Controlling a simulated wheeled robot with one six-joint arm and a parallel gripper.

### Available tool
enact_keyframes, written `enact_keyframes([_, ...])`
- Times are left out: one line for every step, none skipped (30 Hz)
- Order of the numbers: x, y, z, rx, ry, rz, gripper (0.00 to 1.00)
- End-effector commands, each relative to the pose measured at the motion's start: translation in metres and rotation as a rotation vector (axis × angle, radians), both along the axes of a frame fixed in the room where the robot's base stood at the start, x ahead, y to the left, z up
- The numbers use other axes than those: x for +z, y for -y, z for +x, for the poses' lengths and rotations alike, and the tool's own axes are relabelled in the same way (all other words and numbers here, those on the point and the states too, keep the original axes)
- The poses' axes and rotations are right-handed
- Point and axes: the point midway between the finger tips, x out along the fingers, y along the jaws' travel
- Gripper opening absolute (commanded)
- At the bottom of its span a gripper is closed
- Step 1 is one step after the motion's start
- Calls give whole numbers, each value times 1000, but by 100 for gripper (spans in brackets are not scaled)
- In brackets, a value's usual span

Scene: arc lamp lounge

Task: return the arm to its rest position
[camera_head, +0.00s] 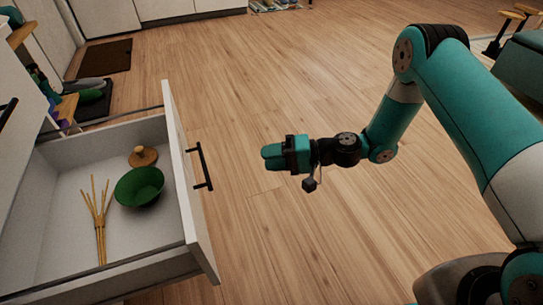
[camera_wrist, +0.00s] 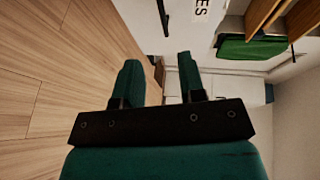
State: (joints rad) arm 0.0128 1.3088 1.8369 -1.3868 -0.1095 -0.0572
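My gripper (camera_head: 273,157) is held out at the end of my teal arm, over the wood floor in the head view. It is to the right of the open drawer's black handle and apart from it. In the wrist view its two green fingers (camera_wrist: 160,78) stand apart, with nothing visible between them. The arm bends down from the upper right and reaches left.
The white drawer (camera_head: 178,160) is pulled open at left. It holds a green bowl (camera_head: 139,188), a wooden knobbed piece (camera_head: 143,156) and a bundle of thin sticks (camera_head: 99,222). Its handle (camera_head: 201,167) faces my gripper. The floor (camera_head: 270,70) behind is clear.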

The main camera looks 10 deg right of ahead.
Motion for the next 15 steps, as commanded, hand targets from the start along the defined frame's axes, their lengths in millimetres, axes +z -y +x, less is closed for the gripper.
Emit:
enact_keyframes([0,0,0,0,0,0,37])
enact_keyframes([0,0,0,0,0,0,37])
enact_keyframes([0,0,0,0,0,0,37])
enact_keyframes([0,0,0,0,0,0,37])
enact_keyframes([0,0,0,0,0,0,37])
enact_keyframes([0,0,0,0,0,0,37])
enact_keyframes([1,-1,0,1,2,-1,37])
enact_keyframes([2,-1,0,4,4,-3,37])
enact_keyframes([6,-2,0,12,10,-9,37])
enact_keyframes([10,-2,0,21,17,-17,37])
enact_keyframes([16,-3,-1,35,28,-30,37])
enact_keyframes([27,-5,-3,59,45,-50,37])
enact_keyframes([36,-7,-5,82,60,-70,37])
enact_keyframes([47,-9,-7,107,77,-94,37])
enact_keyframes([63,-10,-12,143,103,-131,37])
